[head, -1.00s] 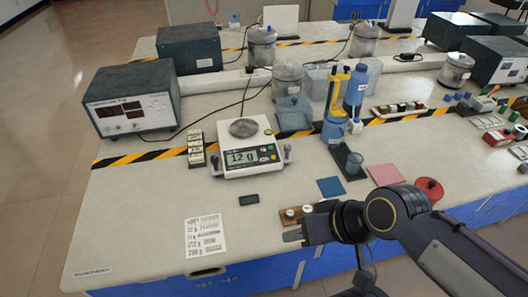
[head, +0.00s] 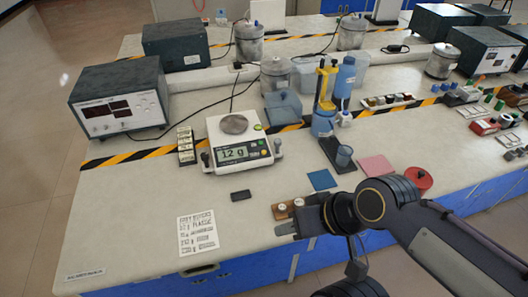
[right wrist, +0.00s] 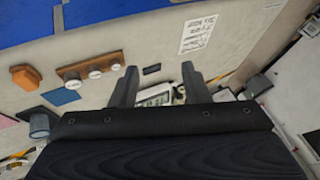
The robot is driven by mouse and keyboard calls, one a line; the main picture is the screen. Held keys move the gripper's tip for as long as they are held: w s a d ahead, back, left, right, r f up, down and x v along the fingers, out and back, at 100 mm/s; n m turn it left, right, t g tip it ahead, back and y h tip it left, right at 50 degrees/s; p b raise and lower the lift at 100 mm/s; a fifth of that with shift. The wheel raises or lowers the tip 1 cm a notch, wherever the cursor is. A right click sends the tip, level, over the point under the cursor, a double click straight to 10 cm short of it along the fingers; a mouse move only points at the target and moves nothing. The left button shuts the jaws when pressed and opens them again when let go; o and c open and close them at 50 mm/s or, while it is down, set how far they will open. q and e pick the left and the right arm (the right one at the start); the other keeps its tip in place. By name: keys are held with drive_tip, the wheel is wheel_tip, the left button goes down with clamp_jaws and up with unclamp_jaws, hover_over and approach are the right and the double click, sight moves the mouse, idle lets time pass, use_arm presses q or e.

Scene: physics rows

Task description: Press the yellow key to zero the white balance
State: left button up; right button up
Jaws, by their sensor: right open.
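The white balance (head: 216,126) stands on the bench with a round grey pan (head: 233,124) on top. Its lit display (head: 235,153) reads about 12 g. A small yellow key (head: 264,152) seems to sit right of the display, beside a green one; both are tiny. My right gripper (head: 283,229) is open and empty near the bench's front edge, in front of the balance and to its right. In the right wrist view the two fingers (right wrist: 157,78) stand apart, with part of the balance (right wrist: 156,99) showing between them. My left gripper is out of view.
A wooden block with round white-topped knobs (head: 284,207) lies close by my right gripper. A small black box (head: 240,195) and a printed sheet (head: 197,232) lie in front of the balance. A blue pad (head: 321,179) and a blue-yellow stand (head: 325,100) are to the right.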

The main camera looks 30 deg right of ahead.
drive_tip(key=shift+c, duration=0.3)
clamp_jaws()
idle(1.4)
